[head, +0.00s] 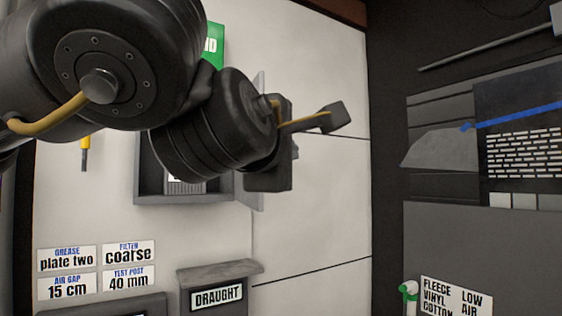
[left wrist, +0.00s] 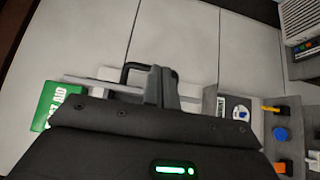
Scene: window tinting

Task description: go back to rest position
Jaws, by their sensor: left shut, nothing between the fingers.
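My left arm comes in from the upper left of the head view and crosses in front of the pale wall panel. My left gripper (head: 335,117) points to the right, held up away from the wall. It also shows in the left wrist view (left wrist: 163,82), where its fingers are together with nothing between them. My right gripper is in neither view. The arm hides part of a grey wall box (head: 185,198) and most of a green sign (head: 214,45).
A box labelled DRAUGHT (head: 217,297) stands low in the middle. Label cards (head: 67,258) are at lower left. A dark board with a white brick pattern (head: 525,152) is at right. The left wrist view shows coloured knobs (left wrist: 281,134) at right. Pale wall right of the gripper is bare.

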